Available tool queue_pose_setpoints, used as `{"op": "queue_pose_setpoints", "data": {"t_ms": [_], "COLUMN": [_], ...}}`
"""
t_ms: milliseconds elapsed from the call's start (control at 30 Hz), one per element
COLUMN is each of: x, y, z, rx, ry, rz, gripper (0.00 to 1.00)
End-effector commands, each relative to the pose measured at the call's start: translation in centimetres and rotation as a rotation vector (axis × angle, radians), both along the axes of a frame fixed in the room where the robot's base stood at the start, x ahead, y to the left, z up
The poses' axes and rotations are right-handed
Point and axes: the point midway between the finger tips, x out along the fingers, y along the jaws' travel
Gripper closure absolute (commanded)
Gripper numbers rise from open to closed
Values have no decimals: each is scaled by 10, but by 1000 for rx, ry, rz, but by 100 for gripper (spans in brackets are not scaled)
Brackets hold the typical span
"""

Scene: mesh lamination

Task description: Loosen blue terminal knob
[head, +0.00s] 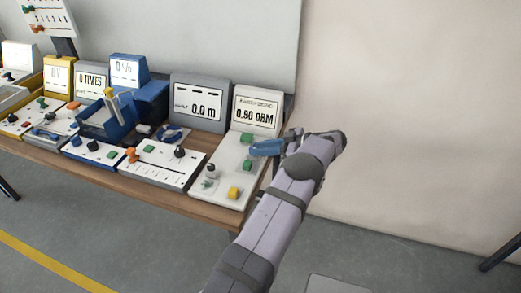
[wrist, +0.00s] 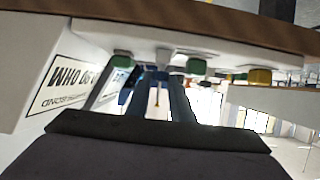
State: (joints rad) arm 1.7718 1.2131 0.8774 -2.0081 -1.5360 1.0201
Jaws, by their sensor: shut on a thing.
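My gripper (head: 254,149) reaches in from the right, low over the white sloped panel (head: 226,170) below the 0.50 OHM display (head: 256,114). Its blue fingers are closed at the spot of the blue terminal knob. The knob itself is hidden by the fingers in the head view and cannot be made out clearly in the wrist view. The wrist view is upside down and shows the two fingers (wrist: 160,82) reaching to the panel, with a narrow gap between them. A green knob (head: 247,138) sits just above the fingertips, and another green knob (head: 246,165) just below.
A yellow knob (head: 234,192) and a grey round knob (head: 211,170) are lower on the panel. The 0.0 m display unit (head: 199,102) and a white slider panel (head: 160,165) stand to the left. The wooden table edge (head: 215,219) runs in front. Right of my arm is open floor and wall.

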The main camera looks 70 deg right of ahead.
Motion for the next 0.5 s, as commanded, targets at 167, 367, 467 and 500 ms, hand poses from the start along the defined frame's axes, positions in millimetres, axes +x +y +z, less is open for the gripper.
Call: {"op": "queue_pose_setpoints", "data": {"t_ms": [167,367,467,500], "x": [2,2,1,1], "y": [0,0,0,0], "z": [3,3,2,2], "rx": [-2,-2,-2,-1], "ry": [-6,-6,-5,-4], "rz": [2,1,1,0], "gripper": [100,61,61,61]}}
